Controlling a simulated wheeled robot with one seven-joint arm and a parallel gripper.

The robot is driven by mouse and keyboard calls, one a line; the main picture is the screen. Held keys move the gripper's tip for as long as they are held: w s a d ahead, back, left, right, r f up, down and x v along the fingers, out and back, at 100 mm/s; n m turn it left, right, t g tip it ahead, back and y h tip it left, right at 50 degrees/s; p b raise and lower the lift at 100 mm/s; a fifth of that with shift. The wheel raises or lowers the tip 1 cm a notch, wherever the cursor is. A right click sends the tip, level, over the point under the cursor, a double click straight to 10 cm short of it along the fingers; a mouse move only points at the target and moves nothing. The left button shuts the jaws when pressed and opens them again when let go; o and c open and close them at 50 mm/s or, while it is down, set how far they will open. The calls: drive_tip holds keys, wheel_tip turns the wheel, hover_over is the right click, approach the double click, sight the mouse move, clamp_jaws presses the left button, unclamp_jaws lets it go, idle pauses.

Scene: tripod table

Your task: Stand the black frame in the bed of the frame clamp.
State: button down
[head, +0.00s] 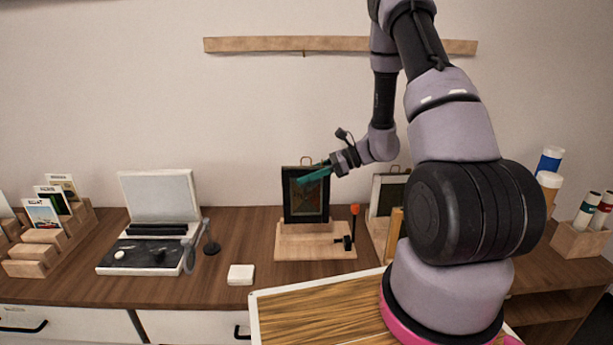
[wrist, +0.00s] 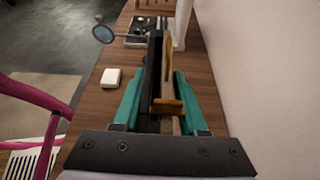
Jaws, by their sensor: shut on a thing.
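The black frame (head: 305,216), with a dark picture in it and a loop on top, is upright at the frame clamp (head: 316,254). Its lower edge meets the clamp's wooden block; I cannot tell whether it is fully seated. My gripper (head: 316,175) is shut on the frame's upper right part, coming from the right. In the wrist view, the teal fingers of my gripper (wrist: 159,95) lie on both sides of the frame's dark edge (wrist: 152,70), with tan and brass-coloured parts beside it. The clamp has a black knob and an upright orange-tipped lever at its right.
A small white box (head: 241,274) lies left of the clamp. Further left are an open light-coloured case (head: 160,195), a round mirror or lens on a stand (head: 211,247) and card racks (head: 45,240). Another frame (head: 388,192) stands right of the clamp. A wooden rail (head: 300,44) crosses the wall.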

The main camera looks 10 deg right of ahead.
sight(307, 191)
drive_tip(key=shift+f, duration=0.15)
drive_tip(key=shift+w+f, duration=0.2)
drive_tip(key=shift+f, duration=2.45)
drive_tip(key=shift+c, duration=1.8)
unclamp_jaws()
drive_tip(key=shift+d, duration=0.1)
drive_tip(key=v, duration=1)
drive_tip(key=shift+d, duration=0.35)
drive_tip(key=shift+r, duration=0.15)
